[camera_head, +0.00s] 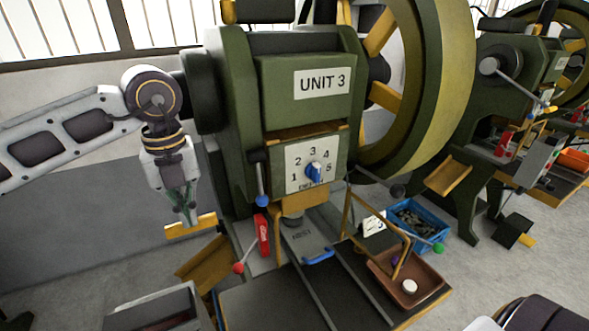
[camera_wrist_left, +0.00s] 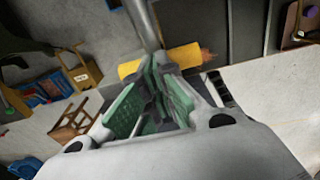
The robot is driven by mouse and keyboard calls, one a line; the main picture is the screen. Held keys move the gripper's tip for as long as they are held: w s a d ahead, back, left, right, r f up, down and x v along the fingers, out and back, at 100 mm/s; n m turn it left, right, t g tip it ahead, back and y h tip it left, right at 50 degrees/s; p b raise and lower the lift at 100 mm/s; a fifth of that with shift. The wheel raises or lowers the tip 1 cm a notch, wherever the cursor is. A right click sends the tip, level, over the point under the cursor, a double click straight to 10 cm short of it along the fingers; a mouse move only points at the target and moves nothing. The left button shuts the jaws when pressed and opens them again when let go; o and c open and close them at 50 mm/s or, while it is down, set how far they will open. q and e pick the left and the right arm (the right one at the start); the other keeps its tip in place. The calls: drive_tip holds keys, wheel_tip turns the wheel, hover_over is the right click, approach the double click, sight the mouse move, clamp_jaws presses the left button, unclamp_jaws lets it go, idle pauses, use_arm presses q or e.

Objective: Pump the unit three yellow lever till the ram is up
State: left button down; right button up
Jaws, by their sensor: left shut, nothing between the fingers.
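The green press marked UNIT 3 (camera_head: 322,81) stands in the middle of the head view. Its yellow lever (camera_head: 192,226) is a short yellow bar left of the press, lying nearly level. My left gripper (camera_head: 187,210) is just above the bar, pointing down, with its green fingers shut and empty. In the left wrist view the yellow lever grip (camera_wrist_left: 165,60) lies across, just beyond the closed fingertips (camera_wrist_left: 163,70), which partly cover it. I cannot tell whether they touch it. The yellow ram part (camera_head: 300,198) is under the dial; its height is hard to judge. My right gripper is not in view.
A numbered dial with a blue knob (camera_head: 314,173) is on the press front. A red-knobbed lever (camera_head: 239,268) and a blue-knobbed lever (camera_head: 262,200) stand near my gripper. A blue bin (camera_head: 418,216) and a brown tray (camera_head: 425,284) are at right. A second press (camera_head: 520,62) stands behind.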

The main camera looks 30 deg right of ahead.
use_arm(q)
drive_tip(key=shift+s+r, duration=0.3)
drive_tip(key=shift+r, duration=0.5)
drive_tip(key=shift+f, duration=0.15)
